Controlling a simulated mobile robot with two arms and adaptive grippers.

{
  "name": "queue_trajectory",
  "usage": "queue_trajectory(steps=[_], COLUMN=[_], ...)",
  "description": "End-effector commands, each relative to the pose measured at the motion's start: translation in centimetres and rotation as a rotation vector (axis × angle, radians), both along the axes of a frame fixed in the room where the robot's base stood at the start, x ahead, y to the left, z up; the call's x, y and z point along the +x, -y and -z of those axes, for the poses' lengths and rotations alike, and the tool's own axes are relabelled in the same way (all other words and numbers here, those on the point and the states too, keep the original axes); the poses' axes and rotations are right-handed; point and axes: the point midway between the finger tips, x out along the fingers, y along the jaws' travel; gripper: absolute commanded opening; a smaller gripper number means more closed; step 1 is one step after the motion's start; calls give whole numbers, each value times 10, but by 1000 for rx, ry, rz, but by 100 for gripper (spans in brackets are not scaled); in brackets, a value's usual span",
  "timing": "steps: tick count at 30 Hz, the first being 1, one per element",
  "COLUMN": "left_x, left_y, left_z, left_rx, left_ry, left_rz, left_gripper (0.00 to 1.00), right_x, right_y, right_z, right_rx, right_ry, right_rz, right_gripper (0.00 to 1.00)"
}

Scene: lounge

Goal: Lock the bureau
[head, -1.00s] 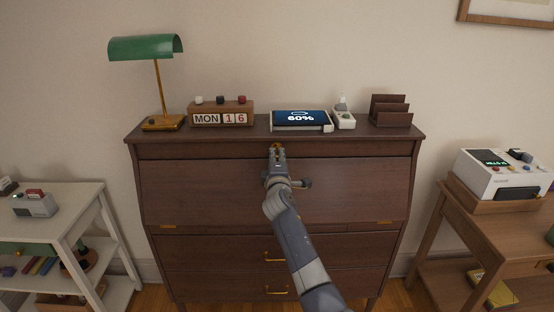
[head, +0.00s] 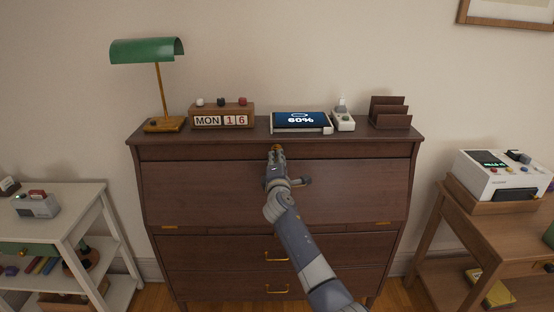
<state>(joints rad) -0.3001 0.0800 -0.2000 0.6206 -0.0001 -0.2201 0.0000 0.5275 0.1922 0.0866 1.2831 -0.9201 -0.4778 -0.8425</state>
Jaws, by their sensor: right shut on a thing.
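The bureau (head: 350,180) is dark brown wood and stands against the wall, with its slanted front panel closed. Two drawers with brass handles sit below the panel. My right gripper (head: 276,150) is at the top middle of the panel, just under the upper rail. It is shut on a small brass-coloured piece (head: 276,147), likely a key; the gripper hides most of it and any lock behind it. My left gripper is not in view.
On the bureau top stand a green lamp (head: 146,50), a calendar block (head: 222,120), a tablet (head: 300,121), a small white device (head: 343,121) and a letter rack (head: 390,112). A white shelf (head: 92,200) stands left and a wooden side table (head: 470,220) right.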

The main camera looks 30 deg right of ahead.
Motion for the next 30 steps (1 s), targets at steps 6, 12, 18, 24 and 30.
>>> queue_trajectory(steps=[6, 12, 18, 24, 30], left_x=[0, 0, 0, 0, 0], left_y=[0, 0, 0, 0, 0], left_z=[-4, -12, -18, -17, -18], left_rx=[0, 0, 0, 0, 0], left_ry=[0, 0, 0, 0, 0], left_rz=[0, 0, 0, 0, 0], left_gripper=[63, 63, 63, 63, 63], right_x=[-1, -1, 0, 0, 0], right_y=[0, 1, 2, 2, 2], right_z=[6, 6, 7, 8, 7], right_rx=[-28, -124, -209, -218, -226], right_ry=[-32, -92, -145, -150, -154], right_rz=[3, 2, 3, 4, 4], right_gripper=[0, 0, 0, 0, 0])
